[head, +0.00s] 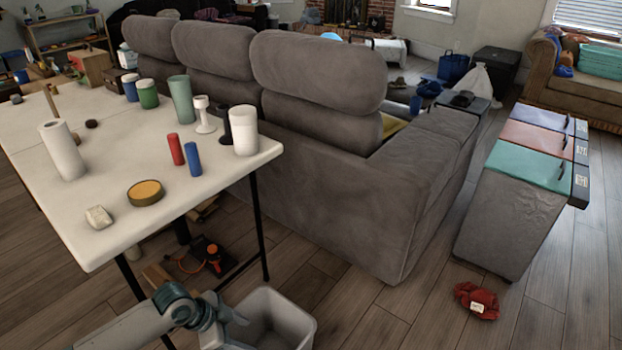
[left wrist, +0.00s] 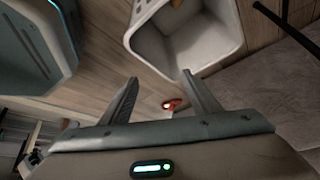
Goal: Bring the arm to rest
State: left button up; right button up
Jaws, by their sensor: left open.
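My left arm comes in at the bottom of the head view, low beside the table. Its gripper (head: 238,320) is beside the bin there, and its fingers are hard to make out. In the left wrist view, the left gripper (left wrist: 159,82) is open, with its two fingers apart and nothing between them. Floor shows beyond the fingers, with a small red thing (left wrist: 172,104) lying on it. My right gripper is in neither view.
A pale open bin (head: 302,326) stands on the floor by my left gripper; it also shows in the left wrist view (left wrist: 142,14). A white table (head: 100,235) holds several cylinders. A grey sofa (head: 330,215) stands behind. A red cloth item (head: 477,300) lies on open floor at right.

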pick_arm(q)
jog(key=s+f+n+t+y+p, duration=0.1)
jog(key=s+f+n+t+p, duration=0.25)
jog(key=f+n+p, duration=0.45)
jog(key=s+a+f+n+y+p, duration=0.1)
jog(key=s+f, duration=0.4)
jog(key=s, duration=0.6)
jog(key=s+a+f+n+y+p, duration=0.1)
jog(key=s+f+p, duration=0.4)
jog(key=s, duration=0.6)
jog(key=shift+a+n+g+y, duration=0.2)
jog(key=shift+n+g+y, duration=0.25)
jog(key=shift+n, duration=0.45)
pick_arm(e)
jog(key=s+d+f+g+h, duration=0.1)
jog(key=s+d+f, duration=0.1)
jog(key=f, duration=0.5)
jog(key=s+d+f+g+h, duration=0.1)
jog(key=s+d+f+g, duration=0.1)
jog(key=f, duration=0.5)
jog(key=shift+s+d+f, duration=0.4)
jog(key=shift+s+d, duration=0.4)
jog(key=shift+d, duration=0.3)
pick_arm(q)
jog(key=shift+d, duration=0.1)
